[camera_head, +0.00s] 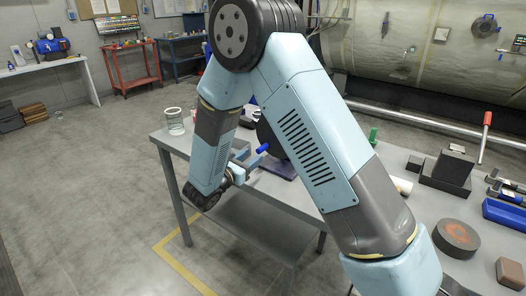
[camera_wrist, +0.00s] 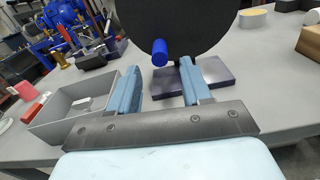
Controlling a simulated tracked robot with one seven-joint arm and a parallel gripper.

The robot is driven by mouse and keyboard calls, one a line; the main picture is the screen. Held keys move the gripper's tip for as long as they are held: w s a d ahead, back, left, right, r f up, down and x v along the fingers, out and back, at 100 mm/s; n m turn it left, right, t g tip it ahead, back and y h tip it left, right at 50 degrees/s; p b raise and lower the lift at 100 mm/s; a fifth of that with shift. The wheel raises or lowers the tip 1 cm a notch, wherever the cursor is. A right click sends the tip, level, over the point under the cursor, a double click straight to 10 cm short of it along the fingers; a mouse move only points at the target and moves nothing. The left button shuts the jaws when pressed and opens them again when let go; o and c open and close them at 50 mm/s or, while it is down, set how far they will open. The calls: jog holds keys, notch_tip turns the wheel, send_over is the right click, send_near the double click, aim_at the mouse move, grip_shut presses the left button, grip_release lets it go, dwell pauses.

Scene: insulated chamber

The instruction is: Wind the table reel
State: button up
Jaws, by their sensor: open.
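The table reel shows in the wrist view as a large dark disc (camera_wrist: 190,25) on a flat dark purple base (camera_wrist: 212,75). A blue crank handle (camera_wrist: 160,52) sticks out from its face. In the head view the blue handle (camera_head: 262,148) shows, while my arm hides much of the reel. My gripper (camera_wrist: 158,78) is open and empty, with one finger on each side of the handle as seen from the wrist. The handle appears beyond the fingertips and apart from them. In the head view my gripper (camera_head: 243,163) is just left of the handle.
A grey open tray (camera_wrist: 50,125) with pale blocks stands left of my gripper in the wrist view. A glass jar (camera_head: 174,122) is at the table's left corner. A dark block (camera_head: 447,175), a round disc (camera_head: 457,236) and tools crowd the right side.

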aim_at(261, 150)
jog(key=shift+x, duration=3.15)
jog(key=shift+c, duration=0.2)
jog(key=shift+s, duration=0.1)
grip_shut()
